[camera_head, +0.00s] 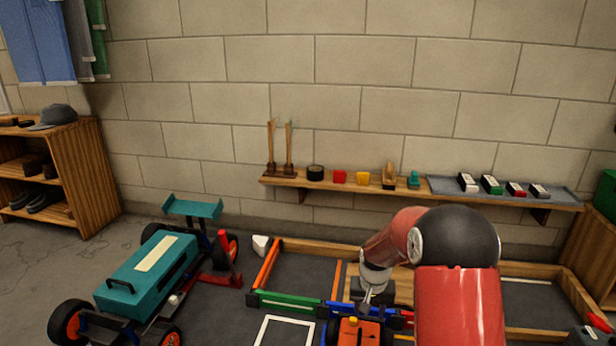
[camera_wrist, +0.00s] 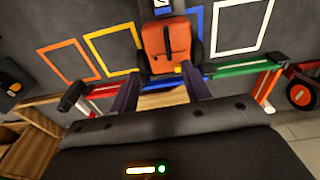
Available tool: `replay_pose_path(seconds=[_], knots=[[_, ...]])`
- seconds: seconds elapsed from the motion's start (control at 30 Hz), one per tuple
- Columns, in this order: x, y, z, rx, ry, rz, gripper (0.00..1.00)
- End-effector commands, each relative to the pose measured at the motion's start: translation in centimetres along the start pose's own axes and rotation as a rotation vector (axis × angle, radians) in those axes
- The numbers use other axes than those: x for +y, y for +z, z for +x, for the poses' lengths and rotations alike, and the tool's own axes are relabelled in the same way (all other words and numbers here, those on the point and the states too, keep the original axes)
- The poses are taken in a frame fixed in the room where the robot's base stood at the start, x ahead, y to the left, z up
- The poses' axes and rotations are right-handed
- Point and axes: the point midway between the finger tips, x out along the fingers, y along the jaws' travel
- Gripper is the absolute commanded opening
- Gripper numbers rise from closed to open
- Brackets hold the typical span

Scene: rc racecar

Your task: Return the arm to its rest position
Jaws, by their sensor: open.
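My red and black arm reaches down at the right of the head view, over the grey work area, bent at the elbow. My gripper (camera_head: 370,296) is partly hidden there, just above an orange block-like object (camera_head: 358,332) with dark parts at its sides. In the wrist view my gripper (camera_wrist: 160,92) shows two dark fingers spread apart. The orange object (camera_wrist: 166,45) lies beyond the fingertips in that view, and nothing shows between the fingers. Whether the fingers touch it I cannot tell.
A teal RC car (camera_head: 150,272) stands at the left. Wooden and coloured rails (camera_head: 290,302) edge the work area. A wall shelf (camera_head: 335,184) with small items runs behind my arm. A wooden rack (camera_head: 75,170) stands far left. The air above the work area's left is clear.

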Motion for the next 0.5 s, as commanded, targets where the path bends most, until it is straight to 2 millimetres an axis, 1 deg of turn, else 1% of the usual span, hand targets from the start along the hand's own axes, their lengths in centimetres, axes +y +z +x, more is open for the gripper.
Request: replay_pose_path(seconds=[0.03, 0.07, 0.1, 0.17, 0.2, 0.27, 0.3, 0.37, 0.4, 0.47, 0.5], knots=[[0.1, 0.3, -2.7, 0.019, 0.001, -0.007, 0.47], [0.2, 0.6, -4.0, 0.028, 0.002, -0.012, 0.47], [0.3, 1.0, -6.1, 0.043, 0.002, -0.017, 0.47], [0.6, 2.0, -9.4, 0.068, 0.003, -0.028, 0.47], [0.8, 2.8, -11.8, 0.084, 0.003, -0.035, 0.47], [1.1, 4.2, -15.1, 0.11, 0.003, -0.046, 0.47], [1.3, 5.2, -17.1, 0.126, 0.003, -0.054, 0.47], [1.6, 6.9, -20.0, 0.151, 0.001, -0.065, 0.47], [1.9, 8.1, -21.8, 0.168, -0.001, -0.072, 0.47], [2.2, 10.0, -24.4, 0.192, -0.004, -0.08, 0.47], [2.5, 11.3, -25.9, 0.209, -0.006, -0.088, 0.47]])
